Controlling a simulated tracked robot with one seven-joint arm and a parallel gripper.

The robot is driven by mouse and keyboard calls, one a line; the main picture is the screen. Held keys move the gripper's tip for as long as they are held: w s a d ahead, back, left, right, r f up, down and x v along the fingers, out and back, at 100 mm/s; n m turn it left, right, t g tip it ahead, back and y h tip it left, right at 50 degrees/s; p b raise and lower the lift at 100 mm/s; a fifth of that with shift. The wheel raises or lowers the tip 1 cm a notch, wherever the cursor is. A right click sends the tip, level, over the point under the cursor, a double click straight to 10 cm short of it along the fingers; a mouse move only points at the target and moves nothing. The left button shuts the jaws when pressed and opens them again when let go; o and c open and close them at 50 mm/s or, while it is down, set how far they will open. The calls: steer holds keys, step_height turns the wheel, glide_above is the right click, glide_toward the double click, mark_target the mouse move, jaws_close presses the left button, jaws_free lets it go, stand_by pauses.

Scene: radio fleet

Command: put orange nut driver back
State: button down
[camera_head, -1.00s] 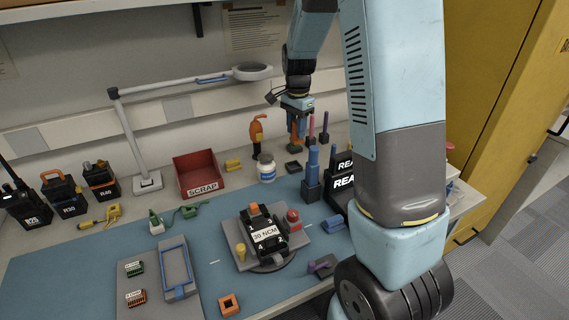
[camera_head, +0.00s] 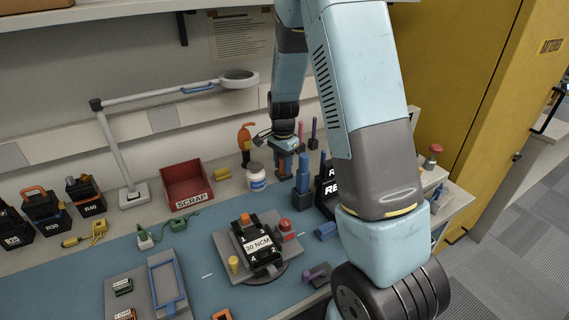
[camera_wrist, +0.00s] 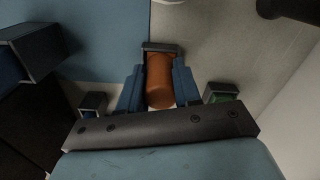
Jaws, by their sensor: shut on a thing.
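My gripper (camera_head: 286,158) points down at the back of the bench, just right of the white bottle. In the wrist view my gripper (camera_wrist: 160,88) has its two blue fingers closed on the orange nut driver (camera_wrist: 160,82), a plain orange cylinder. A dark square holder (camera_wrist: 160,47) shows at the far end of the orange handle. The driver looks upright and lined up with this holder; I cannot tell how deep it sits. In the head view only a little orange shows between the fingers, and the driver's lower end is hidden.
A pink driver (camera_head: 300,132) and a purple driver (camera_head: 314,128) stand close behind right. Blue drivers (camera_head: 303,170) stand in front right. The white bottle (camera_head: 256,178) and red scrap bin (camera_head: 187,184) are to the left. A lamp arm (camera_head: 165,95) reaches across above.

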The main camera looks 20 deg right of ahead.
steer(key=c, duration=0.8)
jaws_free()
step_height(320, 180, up, 12)
steer(key=s+r+n+t, duration=0.3)
steer(key=s+r+n, duration=0.3)
steer(key=s+r, duration=0.75)
steer(key=shift+s+d+r+n+t, duration=0.1)
steer(key=shift+s+r+n+t, duration=0.8)
steer(key=shift+s, duration=1.65)
steer(key=shift+s+d+r+n+g, duration=0.15)
steer(key=shift+s+r+n, duration=0.3)
steer(key=shift+s+n, duration=1.5)
steer(key=shift+s+d+r+n+t, duration=0.1)
steer(key=shift+s+r+n+t, duration=0.55)
steer(key=shift+s, duration=2.5)
